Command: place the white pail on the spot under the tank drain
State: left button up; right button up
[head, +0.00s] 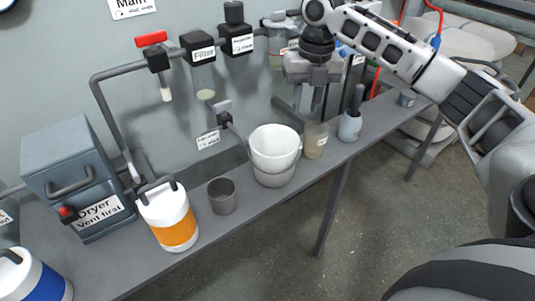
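The white pail (275,147) stands upright on the grey bench, near the middle of the head view. Its lower part looks greyer, and I cannot tell if it is a second pail or shading. A drain spout (224,117) with a small label below it sticks out from the wall to the left of the pail. My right gripper (309,105) points down, right of and above the pail, with its fingers apart and nothing seen between them. It is close above a small labelled tan container (315,141). My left gripper is out of view.
On the bench stand a grey dryer box (72,165), a white jug with an orange band (168,216), a dark grey cup (222,195) and a blue-grey bottle (350,124). A blue-banded jug (35,277) is at lower left. Pipes and valves line the wall.

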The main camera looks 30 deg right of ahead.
aim_at(295, 152)
jog(key=shift+s+a+f+b, duration=0.1)
jog(key=shift+a+f+b, duration=0.15)
jog(key=shift+f, duration=2.1)
jog(key=shift+w+a+f+b, duration=0.1)
jog(key=shift+a+f, duration=0.25)
jog(key=shift+f, duration=2)
jog(key=shift+s+a+f+b, duration=0.1)
jog(key=shift+a+f+b, duration=0.15)
jog(key=shift+f, duration=2.1)
grip_shut()
